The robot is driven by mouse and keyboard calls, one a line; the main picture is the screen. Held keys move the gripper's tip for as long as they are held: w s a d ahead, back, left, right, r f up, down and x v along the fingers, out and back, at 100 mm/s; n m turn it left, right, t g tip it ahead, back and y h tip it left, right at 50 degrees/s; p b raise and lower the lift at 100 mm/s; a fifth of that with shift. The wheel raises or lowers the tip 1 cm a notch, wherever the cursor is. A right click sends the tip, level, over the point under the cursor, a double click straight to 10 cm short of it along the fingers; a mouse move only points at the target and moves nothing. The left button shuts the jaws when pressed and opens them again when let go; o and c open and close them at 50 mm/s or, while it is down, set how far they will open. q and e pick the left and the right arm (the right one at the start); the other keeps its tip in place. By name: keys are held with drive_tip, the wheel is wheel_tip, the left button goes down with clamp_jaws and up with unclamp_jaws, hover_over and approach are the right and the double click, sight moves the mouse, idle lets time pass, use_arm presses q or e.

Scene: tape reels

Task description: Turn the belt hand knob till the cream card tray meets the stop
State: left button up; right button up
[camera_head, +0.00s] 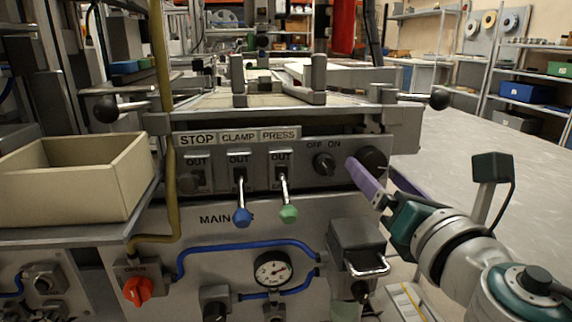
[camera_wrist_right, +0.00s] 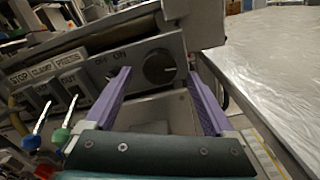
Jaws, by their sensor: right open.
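The large dark round knob (camera_head: 373,160) is at the right end of the grey front panel, below the belt deck. It also shows in the right wrist view (camera_wrist_right: 159,68). My right gripper (camera_head: 371,166) has purple fingers and is open. Its fingertips (camera_wrist_right: 160,73) lie on either side of the knob in the picture; contact is not clear. A pale flat piece (camera_head: 264,77) lies on the deck between two grey uprights (camera_head: 319,73); I cannot tell whether it is the card tray, or which part is the stop. My left gripper is out of view.
A smaller OFF/ON knob (camera_head: 324,164) sits left of the large knob. Blue (camera_head: 242,217) and green (camera_head: 289,213) lever handles hang from the panel. A grey box with a metal handle (camera_head: 357,248) is below. A cream open bin (camera_head: 70,180) stands left.

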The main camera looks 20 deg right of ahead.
drive_tip(key=shift+x, duration=0.85)
drive_tip(key=shift+c, duration=0.3)
drive_tip(key=c, duration=1.3)
drive_tip(key=shift+m, duration=0.3)
